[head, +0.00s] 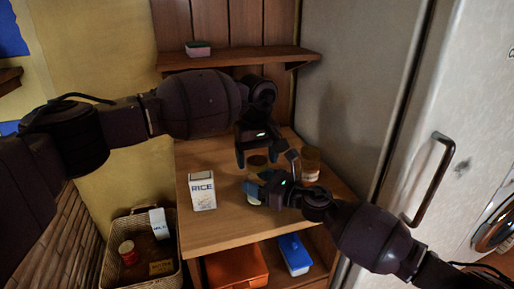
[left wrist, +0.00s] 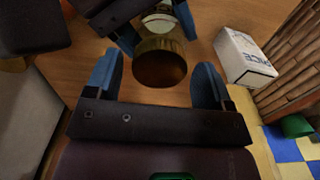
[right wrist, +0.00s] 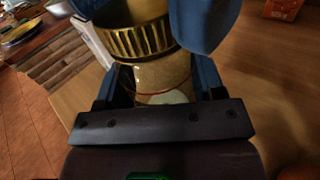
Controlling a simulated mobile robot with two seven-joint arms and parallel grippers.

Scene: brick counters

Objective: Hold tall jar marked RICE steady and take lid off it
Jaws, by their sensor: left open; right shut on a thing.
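A glass jar (right wrist: 165,78) with pale contents and a ribbed gold lid (right wrist: 138,38) stands on the wooden counter. Its lettering is not readable in any view. My right gripper (right wrist: 155,85) is shut around the jar's body, below the lid. My left gripper (left wrist: 163,85) is open, with its blue fingers either side of the lid (left wrist: 160,62), apart from it in the left wrist view.
A second jar (head: 310,165) stands close by on the right. A white box reading RICE (head: 202,191) is at the left. A shelf (head: 235,58) with a sponge (head: 198,48) is behind. The fridge (head: 345,90) bounds the right side. The counter's front (head: 240,235) is clear.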

